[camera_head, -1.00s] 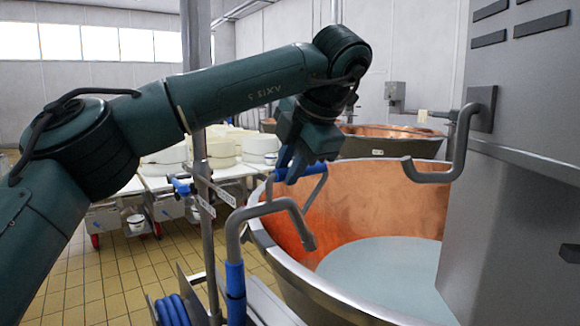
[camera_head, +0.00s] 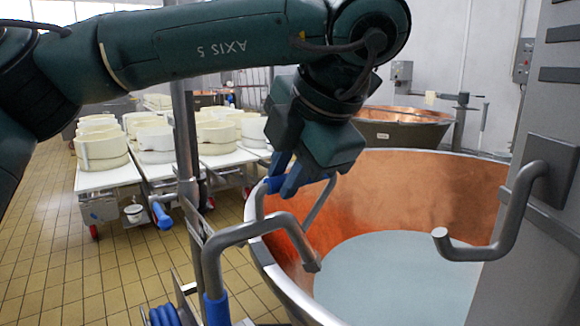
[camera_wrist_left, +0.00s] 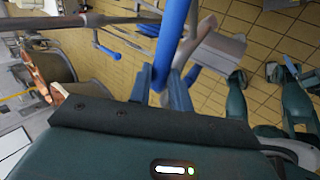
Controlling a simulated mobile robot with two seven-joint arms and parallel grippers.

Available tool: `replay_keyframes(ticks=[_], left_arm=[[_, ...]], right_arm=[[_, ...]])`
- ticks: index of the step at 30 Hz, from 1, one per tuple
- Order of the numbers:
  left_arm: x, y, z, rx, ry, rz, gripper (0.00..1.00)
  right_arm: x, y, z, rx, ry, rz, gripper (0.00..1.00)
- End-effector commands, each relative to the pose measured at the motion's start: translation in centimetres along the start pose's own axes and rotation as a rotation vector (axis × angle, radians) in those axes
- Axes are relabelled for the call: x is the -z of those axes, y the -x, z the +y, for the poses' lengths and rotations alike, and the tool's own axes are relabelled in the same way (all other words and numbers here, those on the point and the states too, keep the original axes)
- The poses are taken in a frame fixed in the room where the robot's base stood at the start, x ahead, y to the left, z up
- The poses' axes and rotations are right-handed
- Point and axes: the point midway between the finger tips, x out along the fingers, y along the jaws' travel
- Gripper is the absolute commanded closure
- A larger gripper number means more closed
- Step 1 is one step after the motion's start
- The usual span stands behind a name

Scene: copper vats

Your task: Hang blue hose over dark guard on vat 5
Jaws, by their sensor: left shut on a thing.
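My left gripper (camera_head: 284,176) is shut on a blue bar-like piece with thin grey metal legs, above the near-left rim of the large copper vat (camera_head: 400,200). The left wrist view shows this blue piece (camera_wrist_left: 174,40) between the fingers; whether it belongs to the hose is unclear. Blue hose coils (camera_head: 166,313) show at the bottom left of the head view. Beside them, a bent grey pipe (camera_head: 245,230) with a blue sleeve (camera_head: 217,308) arches toward the vat. I cannot pick out the dark guard or a vat number. My right gripper is not seen.
A grey cabinet (camera_head: 545,230) with a hooked grey pipe (camera_head: 500,225) stands at the right, partly over the vat. White tables with pale round moulds (camera_head: 155,140) stand at the back left. Another copper vat (camera_head: 405,128) is behind. Tiled floor is clear at left.

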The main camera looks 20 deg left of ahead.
Motion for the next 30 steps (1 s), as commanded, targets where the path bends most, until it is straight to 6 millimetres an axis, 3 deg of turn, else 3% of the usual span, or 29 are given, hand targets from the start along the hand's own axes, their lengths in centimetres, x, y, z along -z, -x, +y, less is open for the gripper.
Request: replay_keyframes(ticks=[7, 30], left_arm=[[0.0, 3.3, 2.2, -0.003, 0.001, -0.002, 1.0], [0.0, 11.0, 7.3, -0.002, 0.0, -0.002, 1.0]], right_arm=[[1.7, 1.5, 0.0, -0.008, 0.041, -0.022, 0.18], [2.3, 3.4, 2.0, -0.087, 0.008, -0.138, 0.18]])
